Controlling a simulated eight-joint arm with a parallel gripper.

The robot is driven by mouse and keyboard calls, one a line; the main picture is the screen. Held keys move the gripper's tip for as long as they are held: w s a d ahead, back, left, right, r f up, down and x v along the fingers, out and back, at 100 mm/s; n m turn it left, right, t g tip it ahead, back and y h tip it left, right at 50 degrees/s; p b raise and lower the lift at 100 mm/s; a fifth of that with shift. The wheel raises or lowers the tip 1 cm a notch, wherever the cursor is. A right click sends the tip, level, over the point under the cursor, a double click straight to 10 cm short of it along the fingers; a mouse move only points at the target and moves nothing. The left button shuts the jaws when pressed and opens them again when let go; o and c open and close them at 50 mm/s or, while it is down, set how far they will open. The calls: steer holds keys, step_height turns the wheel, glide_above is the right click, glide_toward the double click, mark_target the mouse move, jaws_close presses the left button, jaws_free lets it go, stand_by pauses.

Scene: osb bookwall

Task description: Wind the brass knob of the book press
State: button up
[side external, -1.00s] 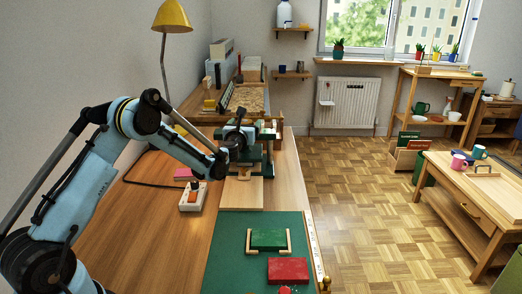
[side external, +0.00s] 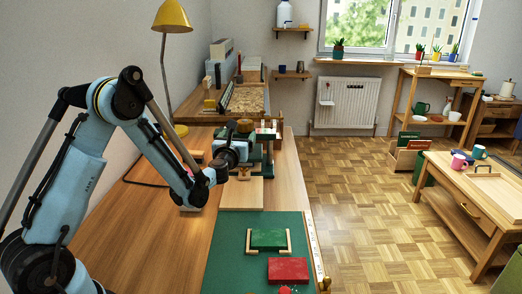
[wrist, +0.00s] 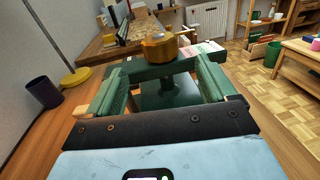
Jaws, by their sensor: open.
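The brass knob (wrist: 160,47) is faceted and sits on top of the green book press (wrist: 150,74) in the wrist view. My gripper (wrist: 156,66) is open, with one green-padded finger on each side of the picture and the knob centred beyond and above the fingertips. I see no contact between the fingers and the knob. In the side view my gripper (side external: 244,150) is level and close in front of the press (side external: 268,136).
A green mat (side external: 225,262) with a green book (side external: 268,239) in a wooden holder and a red book (side external: 288,270) lies on the near bench. A wooden board (side external: 241,196) lies before the press. A yellow lamp (side external: 172,17) stands behind left.

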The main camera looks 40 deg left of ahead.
mark_target(241, 128)
steer(key=x, duration=1)
steer(key=shift+w+a, duration=0.15)
steer(key=c, duration=1)
steer(key=shift+o, duration=0.2)
steer(key=shift+m+t+h, duration=1)
steer(key=shift+m+h, duration=0.3)
steer(key=shift+h, duration=0.8)
